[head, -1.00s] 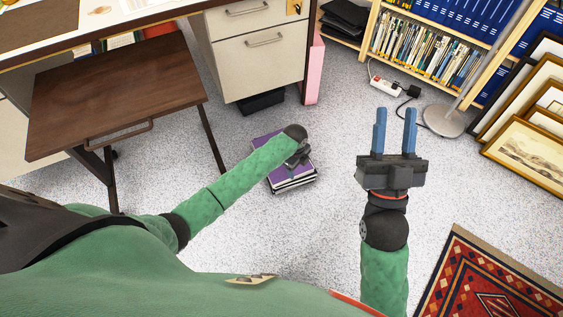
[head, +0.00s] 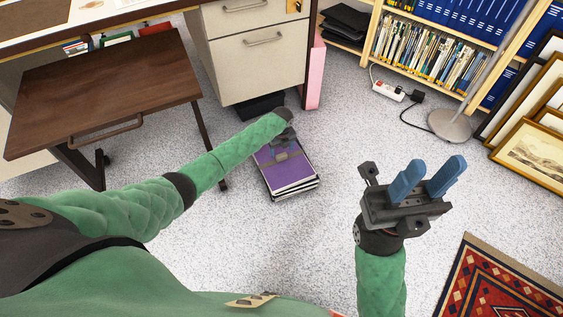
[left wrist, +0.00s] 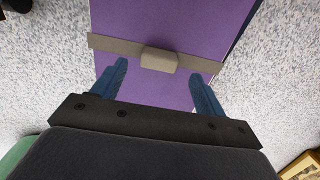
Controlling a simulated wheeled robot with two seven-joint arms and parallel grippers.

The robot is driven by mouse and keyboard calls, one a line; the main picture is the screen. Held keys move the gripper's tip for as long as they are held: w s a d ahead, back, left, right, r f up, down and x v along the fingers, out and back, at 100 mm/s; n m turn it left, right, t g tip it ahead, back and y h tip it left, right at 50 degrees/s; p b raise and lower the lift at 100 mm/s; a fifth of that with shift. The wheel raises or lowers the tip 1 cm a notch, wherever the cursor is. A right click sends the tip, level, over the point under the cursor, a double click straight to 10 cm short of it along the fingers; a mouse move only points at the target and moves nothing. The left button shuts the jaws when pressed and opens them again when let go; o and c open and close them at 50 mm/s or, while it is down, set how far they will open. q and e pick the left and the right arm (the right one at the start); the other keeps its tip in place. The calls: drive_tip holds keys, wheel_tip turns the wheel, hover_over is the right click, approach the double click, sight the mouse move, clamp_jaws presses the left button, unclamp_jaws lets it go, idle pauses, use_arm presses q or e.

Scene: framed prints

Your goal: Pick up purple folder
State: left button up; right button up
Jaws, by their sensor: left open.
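The purple folder (head: 291,174) lies flat on top of a small stack on the carpet, below the drawer cabinet. In the left wrist view the purple folder (left wrist: 165,92) has a grey-brown band across it with a raised block in its middle. My left gripper (left wrist: 157,82) is open above the folder, its two blue fingers apart on either side of the block's near side. In the head view my left gripper (head: 285,140) is partly hidden by its own arm. My right gripper (head: 428,178) is open and empty, over the floor to the right of the stack.
A wooden side table (head: 105,90) stands left of the stack, and a drawer cabinet (head: 258,60) behind it. A bookshelf (head: 430,50), power strip (head: 388,91), lamp base (head: 450,126), framed prints (head: 535,155) and red rug (head: 500,285) lie to the right. Carpet between is clear.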

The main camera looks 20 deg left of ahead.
sight(282, 155)
use_arm(q)
wheel_tip(282, 155, down, 5)
drive_tip(key=shift+a+r+b, duration=0.1)
drive_tip(key=shift+r+b, duration=0.05)
drive_tip(key=shift+b, duration=0.7)
drive_tip(key=shift+r, duration=0.1)
drive_tip(key=c, duration=1.4)
